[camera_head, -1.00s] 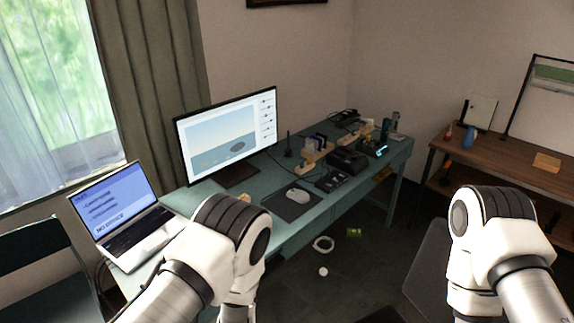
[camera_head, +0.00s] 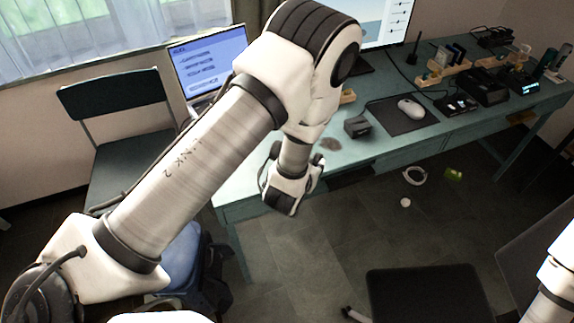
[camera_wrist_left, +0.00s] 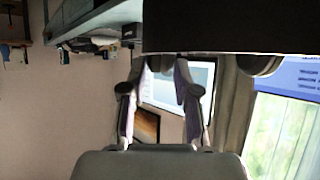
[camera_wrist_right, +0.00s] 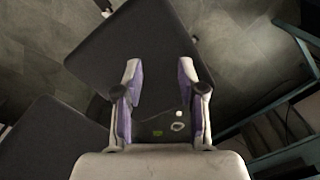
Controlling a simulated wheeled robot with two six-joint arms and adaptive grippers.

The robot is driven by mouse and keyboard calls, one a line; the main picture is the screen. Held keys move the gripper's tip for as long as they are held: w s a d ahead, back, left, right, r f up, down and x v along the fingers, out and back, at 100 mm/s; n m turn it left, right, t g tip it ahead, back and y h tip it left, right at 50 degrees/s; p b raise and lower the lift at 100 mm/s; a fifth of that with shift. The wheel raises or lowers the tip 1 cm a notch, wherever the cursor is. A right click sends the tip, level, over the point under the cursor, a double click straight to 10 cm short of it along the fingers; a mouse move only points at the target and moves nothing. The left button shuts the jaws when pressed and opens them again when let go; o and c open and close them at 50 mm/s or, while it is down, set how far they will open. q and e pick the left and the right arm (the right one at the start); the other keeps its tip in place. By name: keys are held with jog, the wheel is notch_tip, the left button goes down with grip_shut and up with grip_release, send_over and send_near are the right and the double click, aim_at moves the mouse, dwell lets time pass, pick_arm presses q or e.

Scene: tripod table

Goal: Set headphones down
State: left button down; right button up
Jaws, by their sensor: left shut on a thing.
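In the left wrist view, my left gripper (camera_wrist_left: 167,68) has its fingertips close together on a dark thing with rounded grey parts. It looks like the headphones (camera_wrist_left: 240,28), filling the top of that view; their full shape is cut off. In the head view, my left wrist hangs at the front edge of the teal desk (camera_head: 385,150), and its fingertips and the headphones are hidden behind it. My right gripper (camera_wrist_right: 159,68) is open and empty in the right wrist view, above the floor and a dark seat. Only its arm shows at the right edge of the head view.
On the desk are a laptop (camera_head: 208,62), a monitor (camera_head: 385,22), a small black box (camera_head: 357,126) and a mouse (camera_head: 411,109) on a dark pad. A chair (camera_head: 115,105) stands left.

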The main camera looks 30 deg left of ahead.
pick_arm(q)
jog(key=w+a, duration=0.1)
jog(key=a, duration=0.2)
jog(key=w+a+f, duration=0.1)
jog(key=a, duration=0.2)
jog(key=w+a, duration=0.1)
jog(key=a, duration=0.3)
jog(key=shift+f+b, duration=0.15)
jog(key=shift+b, duration=0.15)
jog(key=f+b, duration=0.2)
jog(key=f, duration=0.1)
jog(key=shift+s+d+b, duration=0.15)
jog(key=shift+d+b, duration=0.05)
jog(key=shift+b, duration=0.1)
jog(key=shift+a+f, duration=0.1)
jog(key=c, duration=0.8)
grip_release()
jog(key=shift+c, duration=0.2)
